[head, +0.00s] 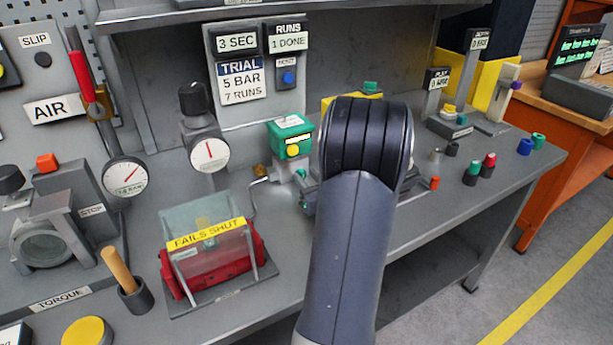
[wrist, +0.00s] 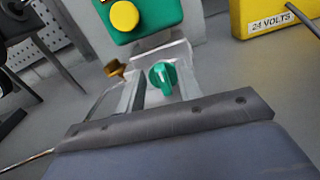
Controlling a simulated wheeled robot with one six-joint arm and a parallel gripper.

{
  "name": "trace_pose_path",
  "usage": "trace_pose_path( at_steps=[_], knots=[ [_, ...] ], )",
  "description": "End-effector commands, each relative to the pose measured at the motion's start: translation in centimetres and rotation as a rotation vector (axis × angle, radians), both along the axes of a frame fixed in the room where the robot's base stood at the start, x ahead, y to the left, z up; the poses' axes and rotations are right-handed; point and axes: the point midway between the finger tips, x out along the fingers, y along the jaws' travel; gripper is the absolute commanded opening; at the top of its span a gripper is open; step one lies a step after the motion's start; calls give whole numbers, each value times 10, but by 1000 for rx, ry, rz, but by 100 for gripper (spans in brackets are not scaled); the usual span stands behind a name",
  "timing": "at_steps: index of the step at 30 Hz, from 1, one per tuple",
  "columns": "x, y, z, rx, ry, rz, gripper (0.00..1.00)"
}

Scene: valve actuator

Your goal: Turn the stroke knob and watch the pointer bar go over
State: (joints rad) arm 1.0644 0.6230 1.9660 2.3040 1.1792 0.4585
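A green knob (wrist: 163,77) with a raised grip, which looks like the stroke knob, sits low in front of a pale block in the wrist view. Above it is the green actuator box (wrist: 145,18) with a round yellow button; the box also shows in the head view (head: 291,133), with a small white strip on its face. I cannot tell which part is the pointer bar. My gripper (wrist: 158,88) reaches toward the knob, its grey fingers apart with the knob between or just beyond their tips. I see no clear contact.
A brass fitting (wrist: 115,68) is left of the knob. In the head view, a red cylinder under a clear "FAILS SHUT" guard (head: 215,260) and a gauge (head: 209,154) are left of my arm.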

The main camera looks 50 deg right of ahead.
Motion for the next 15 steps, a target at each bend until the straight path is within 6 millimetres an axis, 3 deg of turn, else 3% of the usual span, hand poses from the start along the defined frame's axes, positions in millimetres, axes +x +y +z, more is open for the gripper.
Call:
trace_pose_path(
  at_steps=[11, 15],
  knots=[
    [7, -2, 0, 0, 0, 0, 34],
    [7, -2, 0, 0, 0, 0, 24]
  ],
)
